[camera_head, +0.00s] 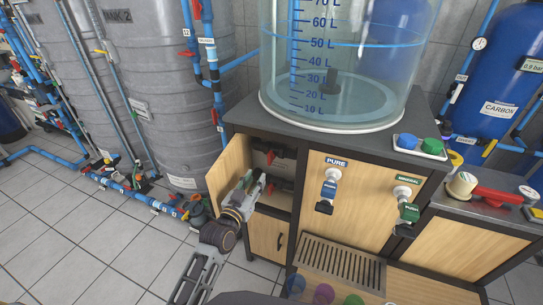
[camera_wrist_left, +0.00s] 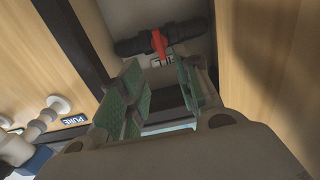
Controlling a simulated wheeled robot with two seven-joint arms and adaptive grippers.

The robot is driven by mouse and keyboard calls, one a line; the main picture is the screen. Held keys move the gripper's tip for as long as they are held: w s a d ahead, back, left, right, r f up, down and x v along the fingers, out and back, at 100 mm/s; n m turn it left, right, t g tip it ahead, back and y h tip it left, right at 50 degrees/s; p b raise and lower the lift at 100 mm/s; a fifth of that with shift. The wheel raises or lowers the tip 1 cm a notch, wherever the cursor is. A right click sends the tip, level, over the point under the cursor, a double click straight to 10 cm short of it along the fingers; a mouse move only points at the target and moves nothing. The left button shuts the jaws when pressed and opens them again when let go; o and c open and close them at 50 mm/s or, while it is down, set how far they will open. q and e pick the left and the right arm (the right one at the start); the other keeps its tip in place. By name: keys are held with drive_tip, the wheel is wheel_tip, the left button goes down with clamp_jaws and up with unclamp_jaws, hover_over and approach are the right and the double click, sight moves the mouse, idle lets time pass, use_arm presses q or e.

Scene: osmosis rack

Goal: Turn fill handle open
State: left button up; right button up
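A red handle (camera_wrist_left: 160,43) sits on a dark horizontal pipe (camera_wrist_left: 184,36) inside the open cabinet in the left wrist view. A small label (camera_wrist_left: 163,60) is beside it, its text too small to read surely. In the head view two red handles show in the cabinet, an upper one (camera_head: 280,155) and a lower one (camera_head: 278,183); I cannot tell which is the fill handle. My left gripper (camera_head: 257,180) is at the cabinet opening. In the wrist view its green-padded fingers (camera_wrist_left: 160,85) are apart and empty, short of the handle. My right gripper is not in view.
The open wooden cabinet door (camera_head: 228,170) stands left of my gripper. A clear tank (camera_head: 335,90) stands on the dark counter (camera_head: 250,112). A PURE tap (camera_head: 328,190) and a MINERAL tap (camera_head: 406,205) project from the front panel.

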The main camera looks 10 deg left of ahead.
sight(268, 159)
use_arm(q)
drive_tip(key=shift+s, duration=0.1)
drive_tip(key=shift+w, duration=0.25)
drive_tip(key=shift+w+d+b, duration=0.1)
drive_tip(key=shift+w+d, duration=0.25)
drive_tip(key=shift+w, duration=1.35)
drive_tip(key=shift+w+d+b, duration=0.1)
drive_tip(key=shift+w+d, duration=0.25)
drive_tip(key=shift+w, duration=1.35)
drive_tip(key=shift+w+d+b, duration=0.1)
drive_tip(key=shift+w+d, duration=0.25)
drive_tip(key=shift+w, duration=1.35)
drive_tip(key=shift+w+d, duration=0.15)
drive_tip(key=shift+w, duration=0.6)
drive_tip(key=shift+w+d, duration=0.1)
drive_tip(key=shift+w, duration=0.6)
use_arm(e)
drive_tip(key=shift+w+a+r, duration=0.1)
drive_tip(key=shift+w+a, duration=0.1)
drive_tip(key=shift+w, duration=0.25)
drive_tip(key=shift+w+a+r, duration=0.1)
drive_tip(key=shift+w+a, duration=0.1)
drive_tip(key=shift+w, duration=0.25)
use_arm(q)
drive_tip(key=c, duration=0.7)
clamp_jaws()
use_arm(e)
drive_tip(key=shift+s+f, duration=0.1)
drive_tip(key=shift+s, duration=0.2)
